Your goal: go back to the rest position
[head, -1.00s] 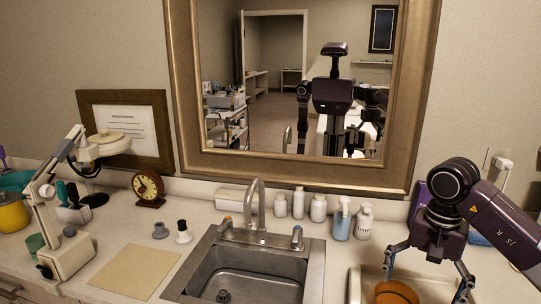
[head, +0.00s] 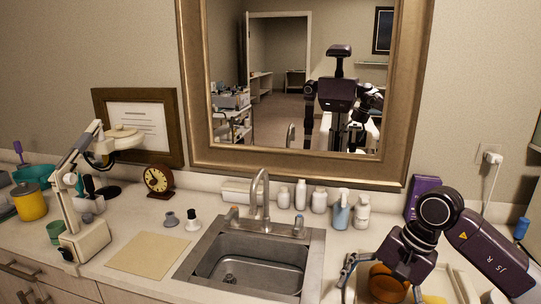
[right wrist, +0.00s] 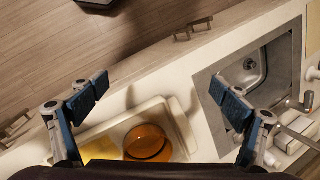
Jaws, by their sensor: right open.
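My right gripper (head: 379,287) is over the white tray (head: 456,284) at the right end of the counter. In the right wrist view my right gripper (right wrist: 159,92) has its two blue-padded fingers wide apart with nothing between them. An amber round bowl (head: 388,282) sits in the tray, partly hidden behind the gripper; it also shows in the right wrist view (right wrist: 146,141), below the level of the fingertips and apart from them. My left gripper is not seen directly.
The sink (head: 250,266) lies left of the tray. Several bottles (head: 318,200) stand behind it under the mirror (head: 300,168). A purple box (head: 423,190) stands behind my right arm. A clock (head: 158,181), a beige mat (head: 148,253) and a lamp-like device (head: 85,238) are on the left.

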